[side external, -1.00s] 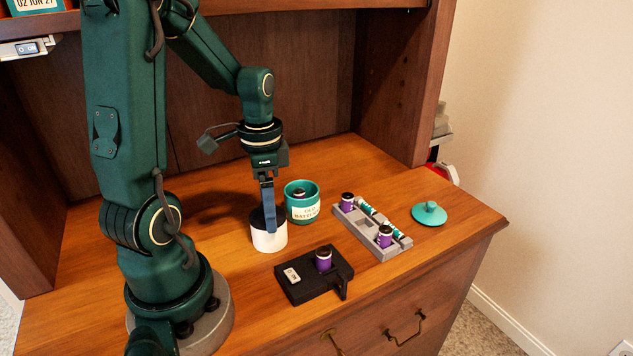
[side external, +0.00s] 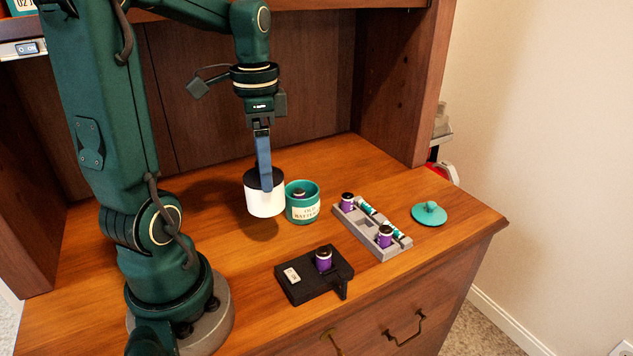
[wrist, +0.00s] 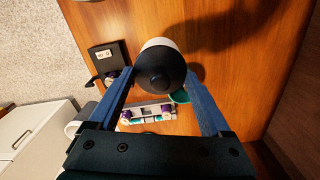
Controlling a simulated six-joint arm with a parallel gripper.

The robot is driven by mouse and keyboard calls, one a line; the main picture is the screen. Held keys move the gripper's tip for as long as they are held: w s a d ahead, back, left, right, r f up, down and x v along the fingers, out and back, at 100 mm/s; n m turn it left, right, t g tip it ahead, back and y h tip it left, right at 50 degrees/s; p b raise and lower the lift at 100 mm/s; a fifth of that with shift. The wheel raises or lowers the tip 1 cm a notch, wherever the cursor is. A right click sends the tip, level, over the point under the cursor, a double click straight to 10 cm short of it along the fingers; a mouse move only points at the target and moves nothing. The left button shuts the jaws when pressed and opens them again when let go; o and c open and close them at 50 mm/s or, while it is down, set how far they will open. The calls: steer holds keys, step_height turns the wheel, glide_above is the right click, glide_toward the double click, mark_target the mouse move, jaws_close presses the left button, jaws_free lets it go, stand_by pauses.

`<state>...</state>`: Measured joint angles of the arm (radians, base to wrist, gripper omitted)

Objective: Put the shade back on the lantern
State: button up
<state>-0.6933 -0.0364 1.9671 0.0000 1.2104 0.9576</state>
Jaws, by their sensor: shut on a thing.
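The shade is a white cylinder (side external: 265,204) with a black top. My gripper (side external: 266,187) is shut on its top, holding it upright above the desk. In the wrist view the shade (wrist: 165,47) sits between my two blue fingers (wrist: 162,80). The lantern base (side external: 305,285) is a flat black block with a small white switch plate and an upright post at its front right corner. A purple battery (side external: 323,259) stands upright on it. The base lies in front and to the right of the shade; it also shows in the wrist view (wrist: 104,56).
A teal jar (side external: 302,212) labelled for old batteries, with a battery inside, stands just right of the shade. A grey tray (side external: 382,250) holds several batteries. A teal lid (side external: 429,214) lies at the right. Bare desk lies around the lantern base.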

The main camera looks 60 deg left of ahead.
steer(key=shift+r, duration=0.7)
steer(key=shift+r+n, duration=0.15)
steer(key=shift+n, duration=0.45)
steer(key=shift+w+d+n, duration=0.2)
steer(key=shift+w+n, duration=0.1)
steer(key=shift+m, duration=0.8)
steer(key=shift+w+d+f, duration=0.6)
steer(key=shift+w+d, duration=0.1)
steer(key=shift+d, duration=1.25)
steer(key=shift+w+d+f, duration=0.6)
steer(key=shift+w+d, duration=0.05)
steer(key=shift+d, duration=1.25)
steer(key=shift+w+d+f, duration=0.6)
steer(key=shift+w+d, duration=0.1)
steer(key=shift+d, duration=1.25)
steer(key=shift+f, duration=0.4)
steer(key=shift+f, duration=0.75)
steer(key=shift+f, duration=0.85)
